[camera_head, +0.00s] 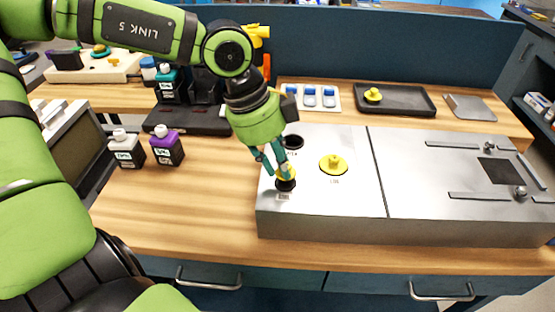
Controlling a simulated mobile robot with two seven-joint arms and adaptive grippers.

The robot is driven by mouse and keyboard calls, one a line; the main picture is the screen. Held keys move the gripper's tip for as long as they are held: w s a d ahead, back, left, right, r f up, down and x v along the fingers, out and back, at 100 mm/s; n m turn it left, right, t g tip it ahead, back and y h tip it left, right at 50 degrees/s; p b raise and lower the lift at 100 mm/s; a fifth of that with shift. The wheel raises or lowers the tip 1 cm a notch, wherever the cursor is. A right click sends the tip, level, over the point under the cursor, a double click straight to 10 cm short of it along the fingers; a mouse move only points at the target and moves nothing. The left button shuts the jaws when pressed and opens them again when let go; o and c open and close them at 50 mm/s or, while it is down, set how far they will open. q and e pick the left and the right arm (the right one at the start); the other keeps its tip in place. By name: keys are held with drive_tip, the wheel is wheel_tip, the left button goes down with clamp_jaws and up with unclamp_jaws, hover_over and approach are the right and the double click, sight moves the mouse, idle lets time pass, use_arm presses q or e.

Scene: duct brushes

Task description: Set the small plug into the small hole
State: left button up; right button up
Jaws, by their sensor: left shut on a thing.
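My left gripper (277,171) points down over the near left corner of the metal box (330,218). It is shut on the small yellow plug (290,171), which is partly hidden by the fingers. Right below the fingertips is a small dark hole (286,187) with a label in front of it. The plug is at or just over this hole; I cannot tell whether it has entered. Another dark hole (293,142) lies behind, and a larger yellow plug (333,163) sits in the box top to the right. My right gripper is not in view.
A black tray (408,107) with one yellow plug (373,95) stands behind the box. The table front left of the box is clear.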

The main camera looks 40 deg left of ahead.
use_arm(q)
drive_tip(key=shift+r, duration=0.25)
drive_tip(key=shift+r, duration=0.55)
drive_tip(key=shift+b, duration=0.4)
idle(1.0)
drive_tip(key=o, duration=0.5)
drive_tip(key=shift+c, duration=0.2)
drive_tip(key=p+v, duration=0.6)
drive_tip(key=v, duration=0.5)
